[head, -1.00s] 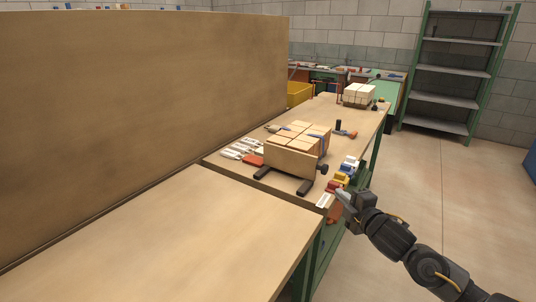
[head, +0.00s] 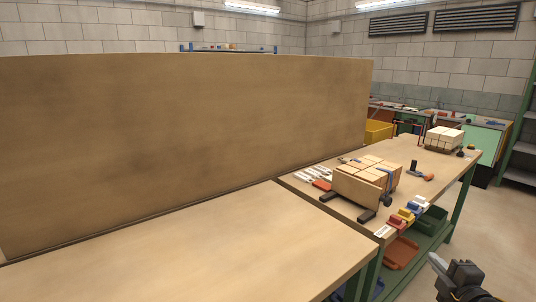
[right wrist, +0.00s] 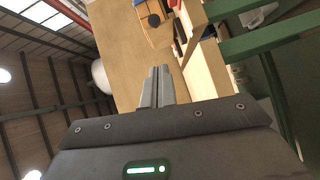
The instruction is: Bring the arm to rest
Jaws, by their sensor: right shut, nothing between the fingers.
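My right gripper (head: 440,266) is at the lower right of the head view, beside the workbench and apart from it. In the right wrist view its two grey fingers (right wrist: 157,88) are together with nothing between them. My left gripper is not in view. Most of my right arm is outside the head view.
A bare tabletop (head: 200,255) fills the front, with a tall brown panel (head: 180,140) behind it. On the adjoining bench, wooden blocks (head: 368,180) sit in a clamp-like holder, near small coloured items (head: 407,212). Open floor (head: 490,220) lies right of the bench.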

